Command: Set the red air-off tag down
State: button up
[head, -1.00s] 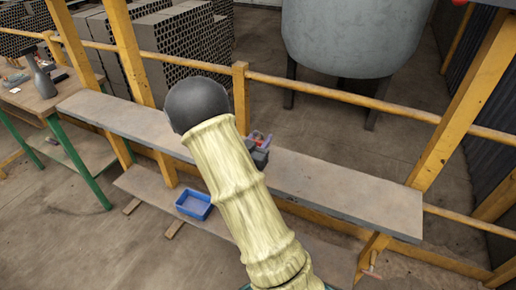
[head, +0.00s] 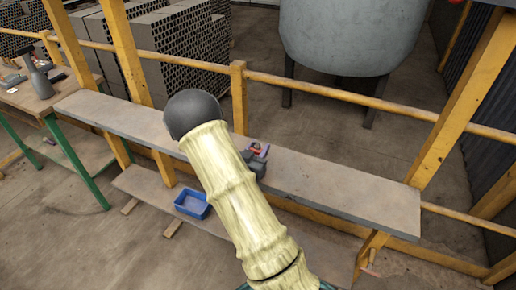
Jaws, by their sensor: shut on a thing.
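My arm in its pale yellow sleeve crosses the middle of the head view and hides part of the shelf plank behind it.
A blue bin (head: 192,204) stands on the lower shelf. Yellow posts and a rail (head: 340,95) run behind the plank. A grey tank (head: 350,40) and stacked hollow bricks (head: 185,50) stand beyond. The plank's right part is bare. A green-legged table (head: 45,95) is at left.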

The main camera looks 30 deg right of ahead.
jog(key=o, duration=1)
jog(key=shift+o, duration=0.2)
jog(key=shift+r, duration=0.1)
jog(key=b+v, duration=0.2)
jog(key=v, duration=1)
